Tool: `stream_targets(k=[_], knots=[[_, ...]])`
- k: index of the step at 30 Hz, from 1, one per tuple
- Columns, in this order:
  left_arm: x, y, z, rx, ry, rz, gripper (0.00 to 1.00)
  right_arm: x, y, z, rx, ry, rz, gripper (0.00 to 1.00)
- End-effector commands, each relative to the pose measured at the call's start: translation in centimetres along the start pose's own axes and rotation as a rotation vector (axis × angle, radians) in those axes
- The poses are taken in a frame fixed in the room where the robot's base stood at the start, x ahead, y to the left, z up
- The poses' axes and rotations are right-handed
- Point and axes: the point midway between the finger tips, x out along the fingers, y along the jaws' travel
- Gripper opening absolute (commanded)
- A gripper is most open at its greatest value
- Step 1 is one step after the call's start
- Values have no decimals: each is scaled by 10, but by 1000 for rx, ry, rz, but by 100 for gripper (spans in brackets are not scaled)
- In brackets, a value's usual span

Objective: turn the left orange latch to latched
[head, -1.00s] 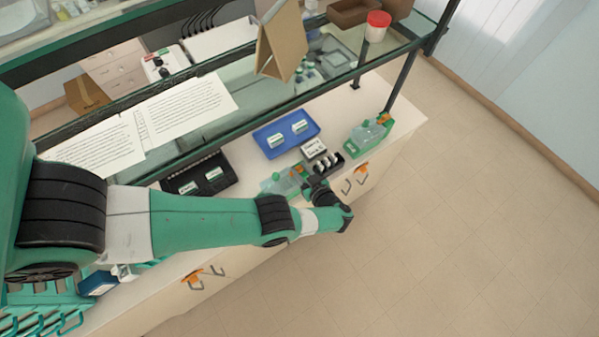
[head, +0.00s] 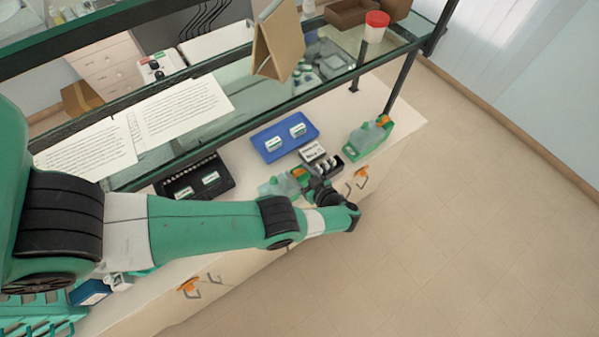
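An orange latch (head: 188,286) sits on the pale cabinet front at lower left, beside a grey handle. A second orange latch (head: 361,172) is on the same front farther right, beside another grey handle. My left arm reaches across the counter. Its dark gripper (head: 318,183) is beside a clear and green bottle-like item (head: 282,183) with an orange part, near the front edge and left of the right latch. It is well away from the left latch. The fingertips are small and partly hidden, so I cannot tell their opening or any contact. My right gripper is out of view.
On the counter (head: 240,165) are a blue tray (head: 272,154) with white items, a black tray (head: 170,188), a small dark rack (head: 333,167) and another green bottle-like item (head: 356,147). A glass shelf with a dark frame runs above. Open floor (head: 450,220) lies in front.

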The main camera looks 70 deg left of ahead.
Motion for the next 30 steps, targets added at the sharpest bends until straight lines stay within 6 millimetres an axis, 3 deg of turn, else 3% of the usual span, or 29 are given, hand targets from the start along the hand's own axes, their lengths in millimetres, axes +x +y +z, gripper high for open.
stream_targets(k=[8, 11, 21, 25, 30], knots=[[-4, 0, 0, 0, 0, 1, 62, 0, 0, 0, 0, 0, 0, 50], [-18, 1, 0, 0, 0, 4, 62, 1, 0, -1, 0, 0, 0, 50], [-95, 1, 2, -1, -1, 5, 62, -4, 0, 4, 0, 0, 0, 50], [-111, 0, 1, 0, 0, 2, 62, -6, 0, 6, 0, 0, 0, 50], [-117, 0, 0, 0, 0, 0, 62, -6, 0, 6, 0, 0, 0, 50]])
